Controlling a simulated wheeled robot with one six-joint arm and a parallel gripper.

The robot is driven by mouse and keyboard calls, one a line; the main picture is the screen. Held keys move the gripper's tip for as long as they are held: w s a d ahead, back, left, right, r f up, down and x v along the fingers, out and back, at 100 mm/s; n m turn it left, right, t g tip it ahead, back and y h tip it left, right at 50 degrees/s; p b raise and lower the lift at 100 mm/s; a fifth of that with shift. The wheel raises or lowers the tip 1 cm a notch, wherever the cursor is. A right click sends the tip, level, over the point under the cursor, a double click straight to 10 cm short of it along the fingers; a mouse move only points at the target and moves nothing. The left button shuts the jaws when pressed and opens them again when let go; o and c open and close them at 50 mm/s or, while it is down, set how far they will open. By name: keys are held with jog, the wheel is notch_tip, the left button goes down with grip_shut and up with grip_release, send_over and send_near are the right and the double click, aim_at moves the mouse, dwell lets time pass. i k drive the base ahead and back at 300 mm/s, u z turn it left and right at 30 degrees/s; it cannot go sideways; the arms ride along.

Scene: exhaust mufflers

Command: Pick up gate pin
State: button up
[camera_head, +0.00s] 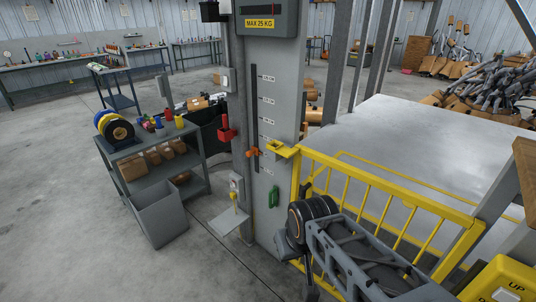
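A yellow gate (390,195) of bars stands at the right, with a yellow latch bracket (283,150) at its top left corner against the grey post (265,95). I cannot surely pick out the gate pin. A green looped handle (274,197) hangs on the post below the bracket. My dark arm reaches in from the lower right, in front of the gate. Its end is dark and partly hidden by its own links, so I cannot make out the fingers or anything held.
A grey bin (159,214) and a shelf cart (150,160) with spools stand at the left. An orange marker (253,152) sits on the post's scale. A yellow control box (500,282) is at the lower right. The floor at lower left is clear.

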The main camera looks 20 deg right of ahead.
aim_at(223, 116)
jog(key=u, duration=1)
jog(key=k, duration=1.25)
jog(key=u, duration=1.05)
jog(key=i, duration=1.3)
jog(key=z, duration=0.45)
jog(key=i, duration=2.2)
jog(key=z, duration=1.45)
jog(key=i, duration=1.2)
jog(key=z, duration=1.2)
